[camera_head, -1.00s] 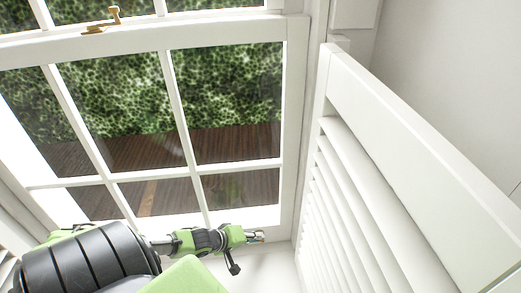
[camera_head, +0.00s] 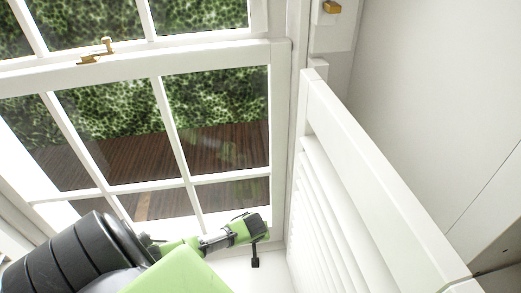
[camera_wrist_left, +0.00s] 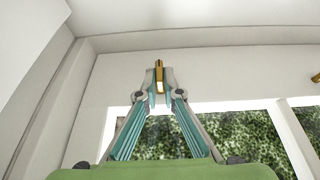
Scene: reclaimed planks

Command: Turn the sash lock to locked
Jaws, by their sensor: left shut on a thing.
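The brass sash lock (camera_head: 97,52) sits on the meeting rail of the window, at the upper left in the head view, with a small knob standing up at its right end. No gripper is at it. My left arm reaches in low in the head view, ending near the bottom right of the lower sash, and its fingertips do not show clearly there. In the left wrist view my left gripper (camera_wrist_left: 160,86) is closed on a small brass piece (camera_wrist_left: 159,68) in front of a white surface. My right gripper is not in view.
A white louvred shutter panel (camera_head: 370,165) stands to the right of the window. A brass fitting (camera_head: 332,7) sits on a white block at the top. Another brass piece (camera_wrist_left: 316,78) shows at the wrist view's right edge. The window panes (camera_head: 220,145) show a hedge and brown decking.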

